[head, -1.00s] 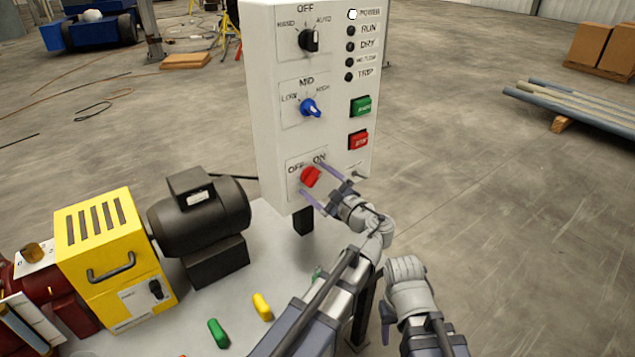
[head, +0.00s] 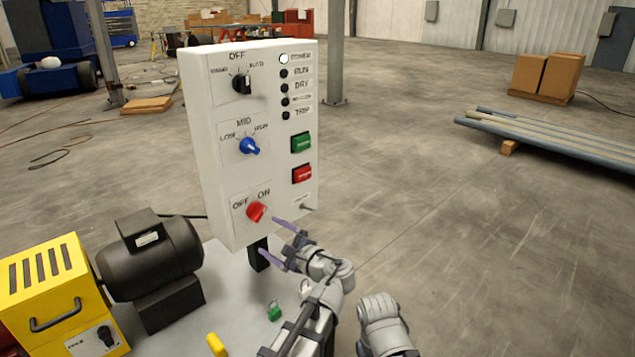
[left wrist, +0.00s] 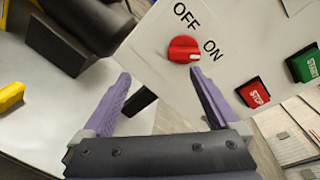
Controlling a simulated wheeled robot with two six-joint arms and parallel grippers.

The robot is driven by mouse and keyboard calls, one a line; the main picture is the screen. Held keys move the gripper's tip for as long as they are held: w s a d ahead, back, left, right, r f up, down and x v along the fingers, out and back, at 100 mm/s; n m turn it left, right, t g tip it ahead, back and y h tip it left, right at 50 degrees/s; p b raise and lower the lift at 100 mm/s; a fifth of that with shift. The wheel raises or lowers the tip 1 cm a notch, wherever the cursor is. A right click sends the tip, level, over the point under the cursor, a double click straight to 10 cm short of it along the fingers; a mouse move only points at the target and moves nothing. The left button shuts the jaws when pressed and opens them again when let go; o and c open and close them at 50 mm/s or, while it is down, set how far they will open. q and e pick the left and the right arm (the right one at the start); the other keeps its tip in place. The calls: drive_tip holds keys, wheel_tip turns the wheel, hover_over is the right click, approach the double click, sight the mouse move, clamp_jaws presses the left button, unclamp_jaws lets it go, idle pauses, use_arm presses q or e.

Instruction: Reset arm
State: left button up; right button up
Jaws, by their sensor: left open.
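A white control box (head: 225,180) stands upright on a dark post. Its lowest dial is a red knob (head: 256,211) between OFF and ON labels. In the left wrist view the red knob (left wrist: 184,49) has its white mark toward ON. My left gripper (head: 270,237) is open and empty, just below and right of the red knob, apart from it. In the left wrist view the jaws (left wrist: 160,73) are spread with nothing between them. My right arm shows at the lower middle of the head view, but its gripper is not seen.
The box also carries a blue knob (head: 249,146), a black knob (head: 241,84), a green button (head: 301,142), a red button (head: 302,174) and a lit POWER lamp (head: 284,58). A black motor (head: 150,255) and yellow housing (head: 55,290) stand left.

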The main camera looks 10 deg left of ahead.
use_arm(q)
drive_tip(key=s+a+f+n+g+h, duration=0.1)
drive_tip(key=s+f+n+g+h, duration=0.25)
drive_tip(key=f, duration=0.35)
drive_tip(key=s+a+f+n+g+h, duration=0.2)
drive_tip(key=s+f+n+g+h, duration=0.1)
drive_tip(key=s+f+n, duration=0.3)
drive_tip(key=s+d+f+n+g+h, duration=0.2)
drive_tip(key=s+d+f+n+h, duration=0.3)
drive_tip(key=d+f+h, duration=0.15)
drive_tip(key=s+d+r+m+g+p, duration=0.1)
drive_tip(key=s+d+r+m+p, duration=0.2)
drive_tip(key=s+d+r+p, duration=0.3)
drive_tip(key=d+r+p, duration=0.5)
drive_tip(key=d, duration=0.1)
drive_tip(key=shift+s+d+r+p, duration=0.15)
drive_tip(key=shift+d+r+p, duration=0.05)
drive_tip(key=shift+r+p, duration=0.15)
idle(0.3)
